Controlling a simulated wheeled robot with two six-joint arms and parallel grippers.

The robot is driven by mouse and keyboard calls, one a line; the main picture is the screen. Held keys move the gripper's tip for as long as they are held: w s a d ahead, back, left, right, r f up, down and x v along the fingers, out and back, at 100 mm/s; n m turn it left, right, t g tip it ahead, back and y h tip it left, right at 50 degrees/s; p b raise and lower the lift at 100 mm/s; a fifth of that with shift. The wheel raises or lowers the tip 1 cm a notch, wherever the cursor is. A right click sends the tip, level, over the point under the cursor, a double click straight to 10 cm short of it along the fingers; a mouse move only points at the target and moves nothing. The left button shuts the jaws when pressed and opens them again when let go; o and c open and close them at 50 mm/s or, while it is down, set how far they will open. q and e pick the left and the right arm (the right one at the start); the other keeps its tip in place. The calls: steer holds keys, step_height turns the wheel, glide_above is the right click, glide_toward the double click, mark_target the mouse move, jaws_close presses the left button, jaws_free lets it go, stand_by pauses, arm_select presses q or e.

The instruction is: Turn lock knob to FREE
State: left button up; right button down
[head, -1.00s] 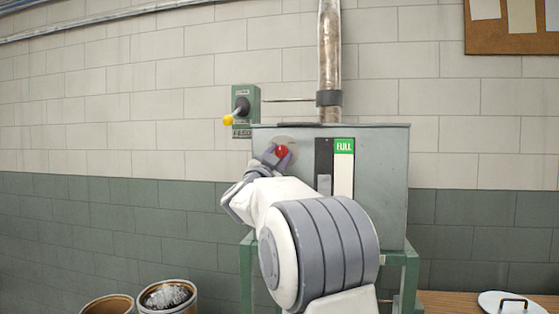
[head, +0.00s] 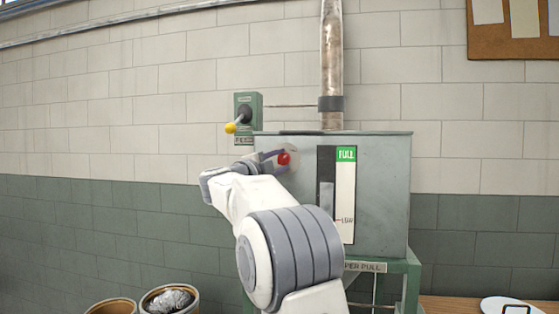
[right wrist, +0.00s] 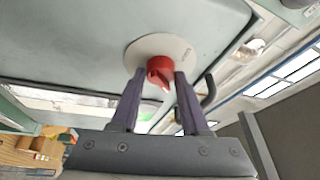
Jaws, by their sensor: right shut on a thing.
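The red lock knob (head: 284,158) sits on a pale round plate (head: 294,154) at the upper left of the grey metal box. In the right wrist view the knob (right wrist: 159,70) shows between the two dark purple fingers, on its white plate (right wrist: 176,45) with small lettering too blurred to read. My right gripper (head: 277,158) is shut on the knob, its fingers lying nearly level from the left in the head view. Fingers hide part of the knob and plate. My left gripper is not in view.
The grey box (head: 380,180) has a gauge strip marked FULL and LOW and stands on a green frame. A green switch box (head: 248,101) with a yellow-tipped lever is on the wall at upper left. Two bins (head: 170,301) stand at lower left.

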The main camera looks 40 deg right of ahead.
steer(key=shift+m, duration=0.5)
steer(key=shift+c, duration=2)
jaws_free()
steer(key=b+v, duration=0.4)
steer(key=v, duration=0.6)
steer(key=shift+a, duration=0.3)
steer(key=shift+r, duration=0.1)
